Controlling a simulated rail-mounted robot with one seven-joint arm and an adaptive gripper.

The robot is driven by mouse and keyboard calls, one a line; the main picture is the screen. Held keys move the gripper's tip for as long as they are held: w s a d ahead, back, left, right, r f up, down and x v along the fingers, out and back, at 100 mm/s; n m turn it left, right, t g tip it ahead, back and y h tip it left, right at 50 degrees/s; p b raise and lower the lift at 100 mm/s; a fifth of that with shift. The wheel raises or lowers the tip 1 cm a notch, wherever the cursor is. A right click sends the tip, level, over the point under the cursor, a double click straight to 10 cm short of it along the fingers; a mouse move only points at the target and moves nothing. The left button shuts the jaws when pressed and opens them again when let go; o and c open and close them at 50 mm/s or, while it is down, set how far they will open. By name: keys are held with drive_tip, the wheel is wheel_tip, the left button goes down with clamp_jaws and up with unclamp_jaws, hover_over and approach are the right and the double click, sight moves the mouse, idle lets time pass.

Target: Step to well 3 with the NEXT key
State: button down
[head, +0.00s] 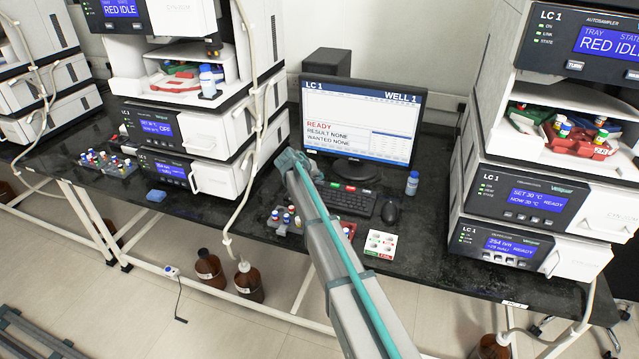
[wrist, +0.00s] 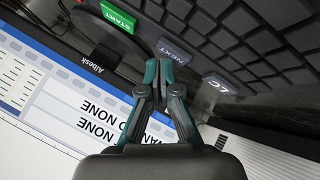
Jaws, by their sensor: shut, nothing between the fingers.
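The grey NEXT key (wrist: 173,52) lies at the keyboard's edge in the wrist view, lettering readable. My gripper (wrist: 158,70) is shut and empty, its fingertips just beside and partly over the near side of that key. I cannot tell whether they touch it. In the head view my gripper (head: 288,160) is in front of the monitor's lower left corner, by the left end of the keyboard (head: 345,202), and the NEXT key cannot be made out there. The monitor (head: 362,118) reads WELL 1, READY, RESULT NONE, WANTED NONE.
A green START key (wrist: 118,17) sits beside the NEXT key.

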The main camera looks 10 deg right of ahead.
sight(319, 182)
drive_tip(key=shift+f+b, duration=0.35)
drive_tip(key=shift+f, duration=0.1)
idle(0.5)
drive_tip(key=shift+r, duration=0.85)
drive_tip(key=shift+r, duration=0.1)
drive_tip(key=shift+r+p, duration=0.8)
drive_tip(key=shift+r, duration=1.6)
idle(1.4)
